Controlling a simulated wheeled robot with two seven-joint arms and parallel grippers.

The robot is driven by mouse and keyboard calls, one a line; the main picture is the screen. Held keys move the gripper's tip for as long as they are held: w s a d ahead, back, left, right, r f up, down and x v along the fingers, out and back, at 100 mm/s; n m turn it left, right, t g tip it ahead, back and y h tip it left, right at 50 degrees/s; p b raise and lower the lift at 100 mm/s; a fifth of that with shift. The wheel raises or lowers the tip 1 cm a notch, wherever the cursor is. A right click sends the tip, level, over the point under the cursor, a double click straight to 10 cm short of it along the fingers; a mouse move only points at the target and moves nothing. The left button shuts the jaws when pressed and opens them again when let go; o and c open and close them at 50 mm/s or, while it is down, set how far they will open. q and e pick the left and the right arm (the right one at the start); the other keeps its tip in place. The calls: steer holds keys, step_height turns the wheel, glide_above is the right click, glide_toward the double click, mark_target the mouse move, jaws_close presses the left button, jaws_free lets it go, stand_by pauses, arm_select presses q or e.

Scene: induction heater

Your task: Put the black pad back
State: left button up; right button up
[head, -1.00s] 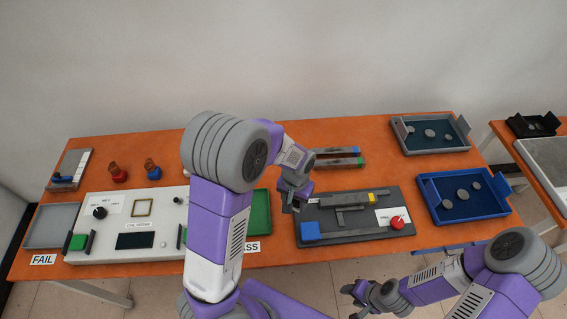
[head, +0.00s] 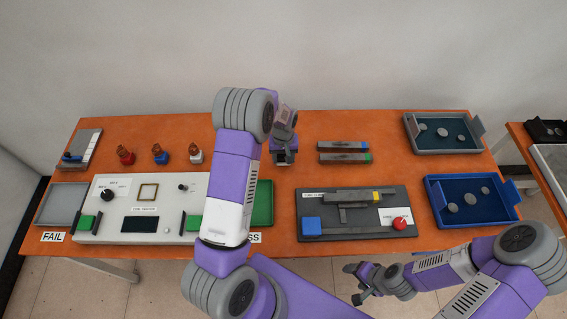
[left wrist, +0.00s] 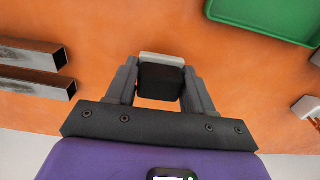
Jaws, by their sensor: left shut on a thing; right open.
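My left gripper (head: 284,158) is shut on a small black block with a light grey strip along one edge, which looks like the black pad (left wrist: 160,82). In the left wrist view the block sits between the two fingers, with orange table top beyond it. In the head view the gripper is over the back middle of the table, left of the two dark bars (head: 343,146), and the pad is hard to make out. My right gripper (head: 355,283) is open and empty, low in front of the table's front edge.
The white tester (head: 105,228) stands at left, between a grey FAIL tray (head: 48,212) and a green tray (head: 263,208). A dark fixture (head: 330,228) with a red knob is right of centre. Blue (head: 436,212) and grey (head: 411,132) trays stand at right.

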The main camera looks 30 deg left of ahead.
mark_target(284, 162)
arm_select(q)
steer(key=shift+w+f, duration=0.1)
steer(key=shift+f, duration=1.8)
steer(key=shift+f, duration=0.15)
steer(key=o, duration=1.1)
steer(key=shift+r, duration=0.2)
step_height(284, 162, up, 12)
steer(key=shift+p, duration=0.4)
